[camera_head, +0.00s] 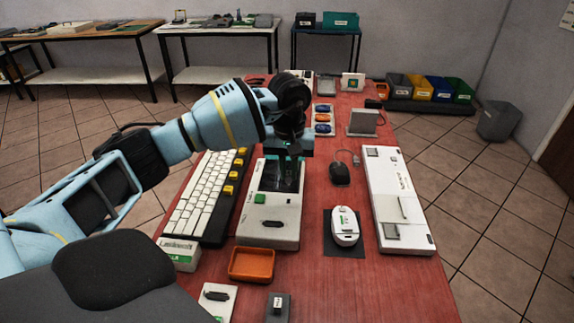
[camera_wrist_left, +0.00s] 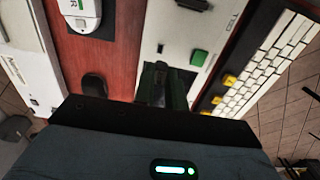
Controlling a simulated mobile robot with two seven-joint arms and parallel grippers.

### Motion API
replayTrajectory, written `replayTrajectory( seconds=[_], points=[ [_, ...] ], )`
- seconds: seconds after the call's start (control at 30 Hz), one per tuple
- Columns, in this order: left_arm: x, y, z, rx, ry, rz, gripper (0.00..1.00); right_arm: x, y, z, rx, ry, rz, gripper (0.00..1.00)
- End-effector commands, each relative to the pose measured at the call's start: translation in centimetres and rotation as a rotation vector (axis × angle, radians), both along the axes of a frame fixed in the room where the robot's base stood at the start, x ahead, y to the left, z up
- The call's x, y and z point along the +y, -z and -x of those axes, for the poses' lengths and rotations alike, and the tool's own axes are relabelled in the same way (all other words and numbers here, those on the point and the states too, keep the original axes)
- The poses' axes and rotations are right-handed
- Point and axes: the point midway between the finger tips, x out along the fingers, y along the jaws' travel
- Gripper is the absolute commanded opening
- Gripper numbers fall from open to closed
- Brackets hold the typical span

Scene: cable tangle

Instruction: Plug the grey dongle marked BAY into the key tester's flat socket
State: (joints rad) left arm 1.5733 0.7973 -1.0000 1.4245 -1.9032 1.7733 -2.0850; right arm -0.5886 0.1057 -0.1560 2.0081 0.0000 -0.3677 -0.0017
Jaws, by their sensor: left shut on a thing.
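A white box with a dark inset panel and a green button, which looks like the key tester (camera_head: 285,240), stands mid-table. A dark flat slot (camera_head: 272,223) shows in its near face area; it also shows in the left wrist view (camera_wrist_left: 194,5). My left gripper (camera_head: 287,178) points down over the box's dark panel, beyond the green button. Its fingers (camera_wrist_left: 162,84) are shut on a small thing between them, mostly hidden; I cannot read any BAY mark. Whether the held thing touches the box is unclear. My right gripper is not in view.
A white keyboard with yellow keys (camera_head: 208,190) stands left of the box. An orange tray (camera_head: 252,264) and a dark labelled block (camera_head: 278,306) lie in front. A white mouse (camera_head: 345,226), black mouse (camera_head: 340,174) and long white panel (camera_head: 398,200) stand right. The front right table is clear.

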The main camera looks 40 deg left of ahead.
Motion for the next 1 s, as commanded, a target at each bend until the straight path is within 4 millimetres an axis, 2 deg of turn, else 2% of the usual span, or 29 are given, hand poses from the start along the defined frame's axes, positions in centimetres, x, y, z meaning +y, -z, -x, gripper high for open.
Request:
replayTrajectory(
  seconds=[0.47,1.0],
  points=[
    [0.1,0.8,0.0,0.002,-0.003,0.000,0.00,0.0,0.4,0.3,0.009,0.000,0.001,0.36],
    [0.1,4.0,0.0,0.003,-0.002,0.001,0.00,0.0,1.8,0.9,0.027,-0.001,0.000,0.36]
  ],
)
